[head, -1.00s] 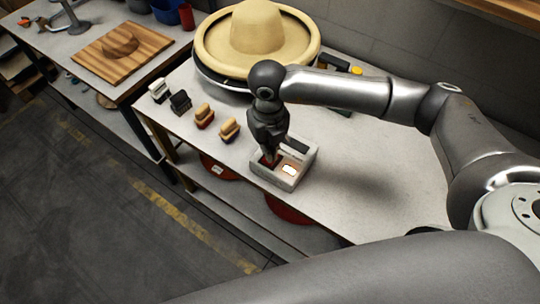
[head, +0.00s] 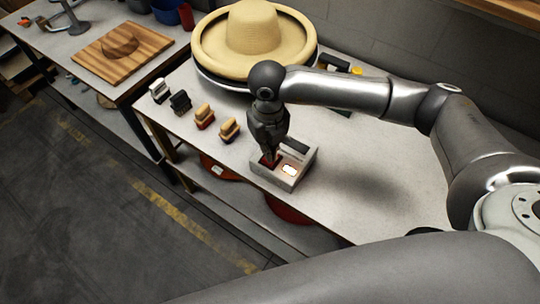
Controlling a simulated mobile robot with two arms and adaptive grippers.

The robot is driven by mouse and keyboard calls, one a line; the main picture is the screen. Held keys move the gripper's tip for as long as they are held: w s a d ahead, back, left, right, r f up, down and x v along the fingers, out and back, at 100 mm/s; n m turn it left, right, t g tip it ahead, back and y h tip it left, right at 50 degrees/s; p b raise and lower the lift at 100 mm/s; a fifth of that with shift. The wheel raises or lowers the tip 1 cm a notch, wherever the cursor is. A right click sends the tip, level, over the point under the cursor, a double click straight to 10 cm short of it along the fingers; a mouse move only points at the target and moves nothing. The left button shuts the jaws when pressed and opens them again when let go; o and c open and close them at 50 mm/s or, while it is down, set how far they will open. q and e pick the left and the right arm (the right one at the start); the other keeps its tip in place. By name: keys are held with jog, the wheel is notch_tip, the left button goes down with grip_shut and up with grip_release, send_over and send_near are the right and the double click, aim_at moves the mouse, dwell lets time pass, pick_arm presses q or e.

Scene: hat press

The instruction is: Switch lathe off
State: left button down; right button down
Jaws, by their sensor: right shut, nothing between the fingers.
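A grey switch box (head: 287,179) sits near the front edge of the table. Its top has a dark red button area (head: 268,161) on the left and a lit whitish-orange button (head: 290,170) on the right. My right gripper (head: 270,157) is shut, points down, and its tips are at the red area; they hide part of it, and I cannot tell how far it is pressed. The lathe (head: 208,79) is the round dark base at the back, with a straw hat (head: 255,40) on it. My left gripper is not in view.
Several brushes (head: 204,116) stand in a row along the table's left front edge. A wooden board with a hat-shaped block (head: 121,41) lies on the other table. The table (head: 385,185) is clear right of the box.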

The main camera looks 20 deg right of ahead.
jog(key=shift+f+b, duration=1.45)
jog(key=shift+f, duration=0.05)
dwell(0.6)
jog(key=shift+s, duration=0.1)
jog(key=shift+r+p, duration=0.5)
jog(key=shift+r, duration=0.25)
jog(key=shift+r+p, duration=1.3)
jog(key=shift+r, duration=1.5)
jog(key=shift+f, duration=0.1)
